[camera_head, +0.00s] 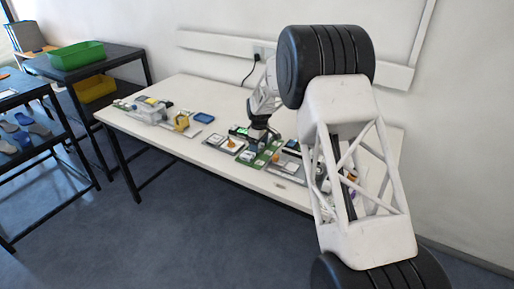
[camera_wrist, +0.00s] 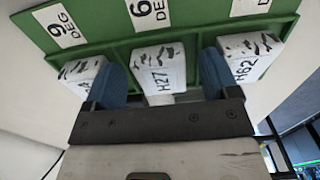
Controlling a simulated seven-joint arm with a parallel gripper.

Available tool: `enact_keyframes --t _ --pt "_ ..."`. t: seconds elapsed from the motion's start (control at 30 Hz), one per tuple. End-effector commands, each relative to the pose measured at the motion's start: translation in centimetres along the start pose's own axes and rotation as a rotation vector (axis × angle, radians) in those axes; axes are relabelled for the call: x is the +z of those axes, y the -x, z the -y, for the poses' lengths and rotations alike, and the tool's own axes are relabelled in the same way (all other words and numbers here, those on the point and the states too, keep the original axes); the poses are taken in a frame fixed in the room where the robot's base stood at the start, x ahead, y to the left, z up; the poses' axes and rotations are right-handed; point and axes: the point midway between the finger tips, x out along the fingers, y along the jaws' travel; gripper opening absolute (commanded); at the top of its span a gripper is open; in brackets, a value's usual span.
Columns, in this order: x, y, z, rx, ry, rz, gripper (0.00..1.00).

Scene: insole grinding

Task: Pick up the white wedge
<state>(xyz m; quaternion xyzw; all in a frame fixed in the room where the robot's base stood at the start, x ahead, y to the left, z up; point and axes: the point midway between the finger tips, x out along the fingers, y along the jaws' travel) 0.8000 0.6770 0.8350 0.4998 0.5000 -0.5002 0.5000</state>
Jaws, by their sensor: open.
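Several white wedges stand in a row along a green rack in the wrist view. The middle white wedge (camera_wrist: 160,72), marked H27, lies between the two blue fingers of my gripper (camera_wrist: 162,75). The fingers are spread, one on each side of it, and I see no firm contact. A left white wedge (camera_wrist: 79,70) is partly hidden by the left finger, and a right white wedge (camera_wrist: 252,50), marked H62, is beside the right finger. In the head view my gripper is down at the green rack (camera_head: 262,157) on the table; the wedges are too small to tell there.
The green rack (camera_wrist: 105,30) carries white degree labels above the wedges; the middle one reads 6 DEG. The white table (camera_head: 190,90) also holds trays, a clear box (camera_head: 150,110) and a blue tray (camera_head: 204,117). Dark shelves with green bin (camera_head: 77,55) stand at left.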

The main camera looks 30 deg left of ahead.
Motion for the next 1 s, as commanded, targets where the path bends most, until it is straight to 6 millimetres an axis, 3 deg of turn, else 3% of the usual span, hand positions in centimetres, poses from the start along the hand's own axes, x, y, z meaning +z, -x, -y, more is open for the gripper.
enact_keyframes --t 0.53,0.87,1.0 --pt "0.0 -0.03 0.0 0.0 0.0 0.0 0.81" --pt "0.0 -0.03 0.0 0.0 0.0 0.0 0.32" --pt "0.0 -0.02 0.0 0.0 0.0 0.0 0.28"
